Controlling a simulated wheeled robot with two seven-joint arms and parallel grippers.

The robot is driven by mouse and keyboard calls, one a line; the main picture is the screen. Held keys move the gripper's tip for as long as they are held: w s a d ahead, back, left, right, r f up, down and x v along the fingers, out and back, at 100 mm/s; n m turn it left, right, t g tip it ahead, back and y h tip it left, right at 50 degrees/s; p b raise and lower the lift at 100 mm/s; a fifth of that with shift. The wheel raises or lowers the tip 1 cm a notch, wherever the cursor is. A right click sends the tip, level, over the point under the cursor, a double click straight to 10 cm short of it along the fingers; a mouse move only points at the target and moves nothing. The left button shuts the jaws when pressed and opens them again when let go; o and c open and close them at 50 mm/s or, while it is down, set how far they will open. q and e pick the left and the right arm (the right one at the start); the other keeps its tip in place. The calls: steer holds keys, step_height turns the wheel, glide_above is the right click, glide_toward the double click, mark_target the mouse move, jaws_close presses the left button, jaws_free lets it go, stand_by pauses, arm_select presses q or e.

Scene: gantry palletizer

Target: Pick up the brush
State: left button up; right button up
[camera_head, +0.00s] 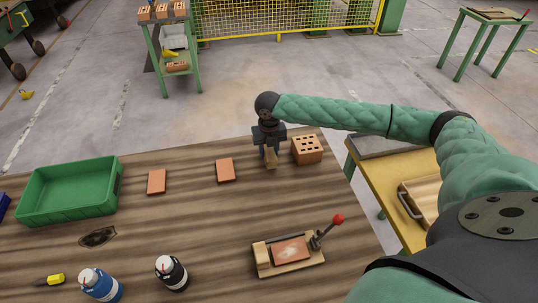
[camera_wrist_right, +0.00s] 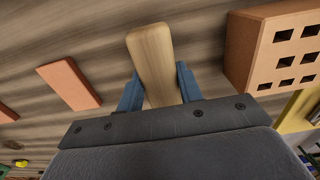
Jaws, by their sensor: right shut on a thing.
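The brush (camera_wrist_right: 152,58) shows as a pale wooden, rounded piece between the two blue fingers of my right gripper (camera_wrist_right: 160,88) in the right wrist view. In the head view my right gripper (camera_head: 270,150) points down at the far right part of the table, and the brush (camera_head: 271,160) shows as a small tan piece below it. The gripper is shut on the brush. The rest of the brush is hidden by the gripper, and I cannot tell whether it touches the table. My left gripper is not in view.
A perforated brick (camera_head: 307,149) stands close right of the gripper. Flat bricks (camera_head: 225,170) and a green crate (camera_head: 70,192) lie to the left. A wooden fixture with a red-knobbed lever (camera_head: 290,252) and two bottles (camera_head: 172,272) are nearer. The table (camera_head: 210,220) is clear mid-way.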

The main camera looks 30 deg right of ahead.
step_height(320, 180, up, 2)
steer(key=shift+r+b, duration=0.2)
steer(key=shift+b, duration=0.45)
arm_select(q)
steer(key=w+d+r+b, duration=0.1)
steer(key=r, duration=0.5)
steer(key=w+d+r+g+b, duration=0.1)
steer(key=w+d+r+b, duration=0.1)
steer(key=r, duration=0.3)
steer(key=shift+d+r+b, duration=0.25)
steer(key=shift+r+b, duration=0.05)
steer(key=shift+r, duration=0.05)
arm_select(e)
steer(key=s+d+r, duration=0.3)
steer(key=s+r, duration=0.4)
steer(key=s, duration=0.4)
steer(key=shift+s, duration=0.2)
steer(key=shift+o, duration=0.7)
